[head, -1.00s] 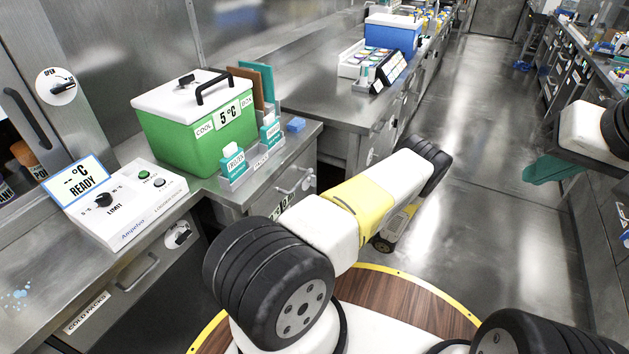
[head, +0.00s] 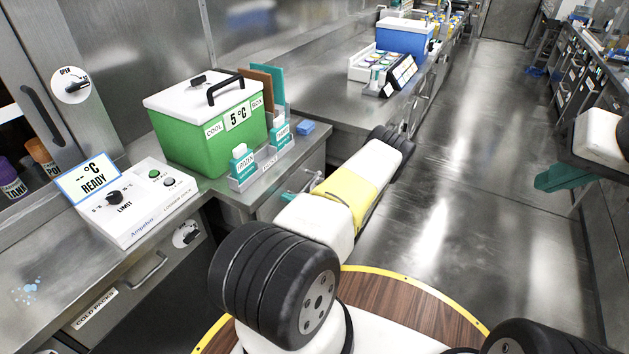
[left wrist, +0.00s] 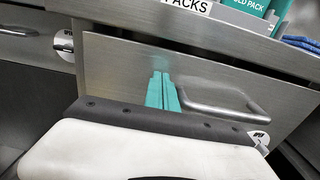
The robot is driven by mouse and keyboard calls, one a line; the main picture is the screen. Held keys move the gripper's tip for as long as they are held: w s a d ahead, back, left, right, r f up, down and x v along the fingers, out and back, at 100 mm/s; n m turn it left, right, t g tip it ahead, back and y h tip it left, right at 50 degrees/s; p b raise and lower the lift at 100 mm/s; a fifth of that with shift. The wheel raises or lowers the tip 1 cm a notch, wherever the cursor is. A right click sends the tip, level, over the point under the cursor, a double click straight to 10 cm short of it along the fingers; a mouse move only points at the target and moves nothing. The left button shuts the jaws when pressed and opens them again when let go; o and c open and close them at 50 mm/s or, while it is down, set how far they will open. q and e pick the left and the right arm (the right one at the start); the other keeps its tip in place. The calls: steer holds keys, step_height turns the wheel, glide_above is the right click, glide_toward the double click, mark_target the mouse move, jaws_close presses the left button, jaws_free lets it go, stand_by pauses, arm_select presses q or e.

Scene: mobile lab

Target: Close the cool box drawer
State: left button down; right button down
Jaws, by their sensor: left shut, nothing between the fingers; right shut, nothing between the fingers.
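The green cool box (head: 208,130) with a white lid stands on the steel counter at the left of the head view. The steel drawer front (left wrist: 125,62) below that counter fills much of the left wrist view, with a bar handle (left wrist: 225,108) on its right part. A dark gap runs along its top; how far out it stands is hard to tell. My left gripper (left wrist: 163,92) is shut and empty, its teal fingers in front of the drawer face, left of the handle; contact cannot be told. My right gripper (head: 560,177) is shut and empty, far right.
Cold pack holders (head: 262,160) stand at the counter edge beside a blue pad (head: 306,128). A white control panel (head: 135,200) lies left of the cool box. A blue box (head: 405,38) stands farther back. The aisle floor (head: 480,150) is clear.

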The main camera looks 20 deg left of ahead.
mark_target(279, 194)
arm_select(q)
steer(key=shift+a, duration=0.1)
steer(key=a, duration=0.4)
steer(key=shift+w, duration=0.15)
steer(key=shift+a, duration=0.4)
steer(key=shift+w+r, duration=0.1)
